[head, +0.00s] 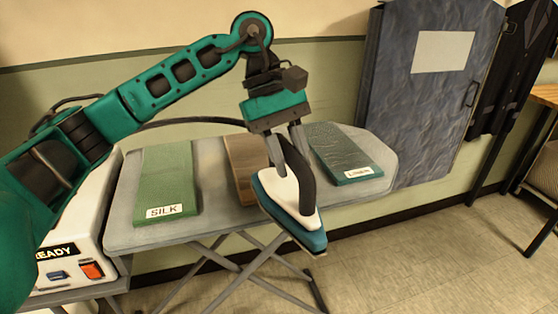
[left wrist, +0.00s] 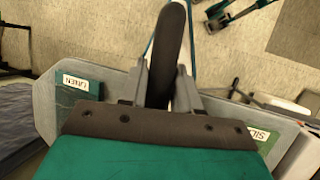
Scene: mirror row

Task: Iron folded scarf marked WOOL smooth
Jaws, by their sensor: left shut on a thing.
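My left gripper (head: 284,130) is shut on the dark handle of an iron (head: 287,190) with a white and teal body. The iron hangs tilted at the front of the ironing board, its lower end past the front edge. In the left wrist view the handle (left wrist: 172,50) stands between the fingers (left wrist: 168,88). A brown folded scarf (head: 243,165) lies mid-board, partly hidden behind the iron; no label shows on it. A green scarf marked SILK (head: 168,172) lies left, looking smooth. A teal scarf marked LINEN (head: 345,148) lies right, with creases. My right gripper is out of view.
The grey ironing board (head: 215,185) stands on crossed legs. A white unit with a READY sign (head: 62,252) is at lower left. A dark blue panel (head: 415,100) rises behind the board's right end. The floor (head: 430,250) at front right is clear.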

